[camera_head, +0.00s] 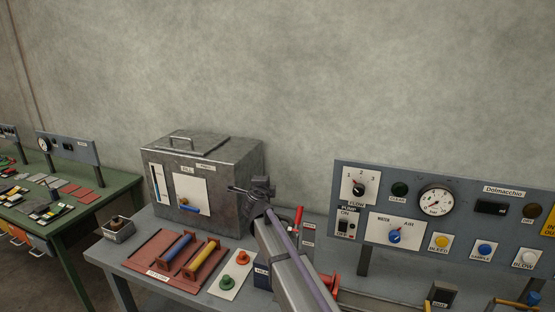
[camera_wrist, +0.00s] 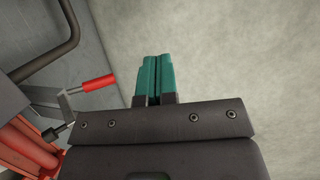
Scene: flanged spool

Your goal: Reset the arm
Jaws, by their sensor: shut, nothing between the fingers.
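My gripper (camera_head: 233,189) is in the middle of the head view, at the end of my raised arm. Its fingers point left, in front of the right part of the grey metal box (camera_head: 235,160) as seen from there; whether they touch it I cannot tell. In the wrist view the two teal fingers (camera_wrist: 153,77) lie side by side, shut with nothing held. My arm hides part of the bench behind it.
A red tray (camera_head: 137,263) holds spools with blue (camera_head: 177,246) and yellow (camera_head: 203,259) cores. A white plate (camera_head: 225,288) carries green and orange knobs. A red-handled lever (camera_head: 298,217) stands close to my arm. A control panel (camera_head: 470,205) stands at right.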

